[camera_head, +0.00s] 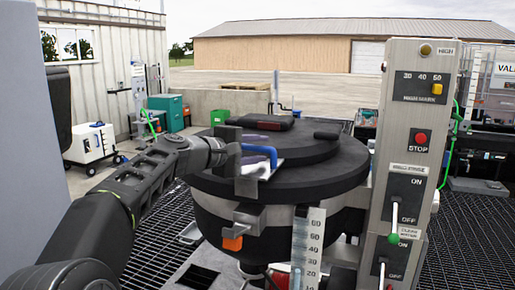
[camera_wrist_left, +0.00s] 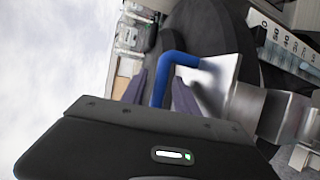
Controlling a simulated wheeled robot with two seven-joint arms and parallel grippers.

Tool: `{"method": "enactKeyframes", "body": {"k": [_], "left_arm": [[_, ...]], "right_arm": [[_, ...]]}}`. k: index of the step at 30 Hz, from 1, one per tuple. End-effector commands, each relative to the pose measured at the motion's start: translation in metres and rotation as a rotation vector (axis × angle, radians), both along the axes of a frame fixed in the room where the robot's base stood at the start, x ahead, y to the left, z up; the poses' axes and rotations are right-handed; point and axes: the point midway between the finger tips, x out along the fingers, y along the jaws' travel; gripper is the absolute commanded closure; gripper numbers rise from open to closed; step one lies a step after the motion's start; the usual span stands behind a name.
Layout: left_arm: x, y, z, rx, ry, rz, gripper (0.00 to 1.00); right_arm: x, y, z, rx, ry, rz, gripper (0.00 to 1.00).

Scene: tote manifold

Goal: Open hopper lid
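The black round hopper (camera_head: 270,219) stands in the middle of the head view. Its black lid (camera_head: 320,176) lies flat on top, closed. A blue bent handle (camera_head: 262,150) rises from a metal bracket at the lid's near left side. My left gripper (camera_head: 245,160) is at this handle. In the left wrist view, the handle (camera_wrist_left: 160,85) stands between my two spread fingers (camera_wrist_left: 160,92); a small gap shows on at least one side. The handle's lower end is hidden behind the gripper body. My right gripper is not in view.
A control panel (camera_head: 407,150) with switches stands close at the hopper's right. A numbered gauge (camera_head: 307,245) and an orange latch part (camera_head: 232,243) sit at its front. Dark grating (camera_head: 155,262) surrounds the hopper.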

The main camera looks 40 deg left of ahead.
Motion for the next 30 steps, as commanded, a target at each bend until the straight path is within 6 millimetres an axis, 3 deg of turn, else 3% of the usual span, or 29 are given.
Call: {"method": "enactKeyframes", "body": {"k": [13,30], "left_arm": [[-0.0004,0.0001,0.0002,0.0,0.0,0.0,0.99],[-0.0003,0.0001,-0.0002,0.0,0.001,0.0,1.0]], "right_arm": [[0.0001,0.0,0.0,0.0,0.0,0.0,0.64],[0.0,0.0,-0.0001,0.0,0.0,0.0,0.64]]}}
